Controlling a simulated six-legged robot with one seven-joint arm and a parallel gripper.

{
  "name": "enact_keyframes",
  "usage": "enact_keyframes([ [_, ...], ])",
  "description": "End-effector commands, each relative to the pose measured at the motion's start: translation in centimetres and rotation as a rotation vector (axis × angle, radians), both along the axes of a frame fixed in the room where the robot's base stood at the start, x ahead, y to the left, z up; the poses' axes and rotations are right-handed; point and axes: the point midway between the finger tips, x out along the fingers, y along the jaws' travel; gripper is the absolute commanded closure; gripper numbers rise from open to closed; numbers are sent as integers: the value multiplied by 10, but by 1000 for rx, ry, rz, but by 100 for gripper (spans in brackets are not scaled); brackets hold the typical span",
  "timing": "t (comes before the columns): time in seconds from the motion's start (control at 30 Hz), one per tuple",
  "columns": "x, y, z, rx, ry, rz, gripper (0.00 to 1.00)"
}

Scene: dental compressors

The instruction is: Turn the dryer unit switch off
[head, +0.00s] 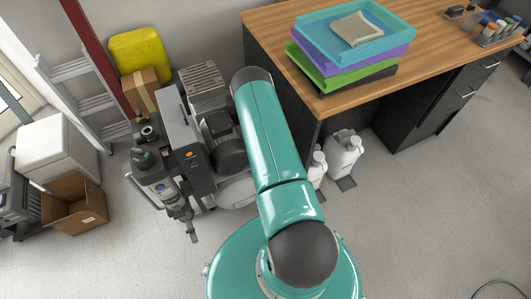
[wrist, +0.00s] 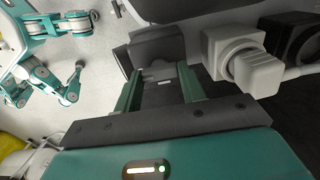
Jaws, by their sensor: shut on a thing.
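The compressor and dryer assembly stands on the floor left of my arm in the head view. Its tall grey cabinet (head: 176,128) has a small orange spot on the front. My arm hides part of the assembly, and my gripper is not visible there. In the wrist view my gripper (wrist: 160,77) has its two green fingers on either side of a dark grey block-shaped part (wrist: 155,47), shut on it. I cannot tell for sure whether this part is the dryer switch, or its position.
In the wrist view a light grey knob-like fitting (wrist: 255,73) sits close right of the fingers. In the head view a wooden desk (head: 270,35) with stacked trays, white jugs (head: 343,155), a cardboard box (head: 75,205) and a ladder (head: 85,90) surround the assembly.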

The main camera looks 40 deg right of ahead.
Motion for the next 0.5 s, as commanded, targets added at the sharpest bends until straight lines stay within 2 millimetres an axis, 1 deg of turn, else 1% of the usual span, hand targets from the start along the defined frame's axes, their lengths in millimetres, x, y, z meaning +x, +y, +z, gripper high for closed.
enact_keyframes([
  [0.43,1,0,0,1,0,-12,83],
  [0.47,1,0,0,1,0,-12,54],
  [0.5,1,0,0,1,0,-12,46],
])
